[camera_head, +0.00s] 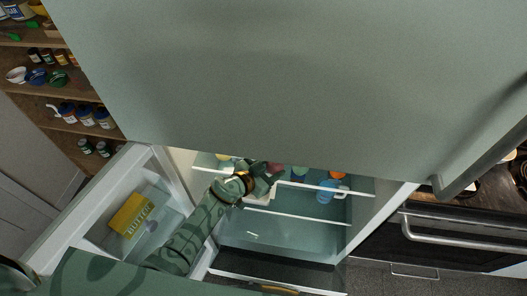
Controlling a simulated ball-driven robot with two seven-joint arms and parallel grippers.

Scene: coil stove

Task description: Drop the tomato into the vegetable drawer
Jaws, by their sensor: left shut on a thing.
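The fridge is open, and my left arm reaches into it from the lower left. My left gripper (267,178) is at the upper shelf, shut on a small dark red thing (276,168) that looks like the tomato. The fingers hide part of it, so I cannot make out its full shape. The vegetable drawer (290,236) appears as the pale bluish bin at the bottom of the fridge, below and to the right of the gripper. I cannot tell how far it is pulled out. My right gripper is not in view.
A blue jug (326,192) and an orange item (337,174) stand on the shelf right of the gripper. The open fridge door (85,205) holds a yellow butter box (131,215). The large upper door (300,80) hangs close above. An oven (450,235) is at right.

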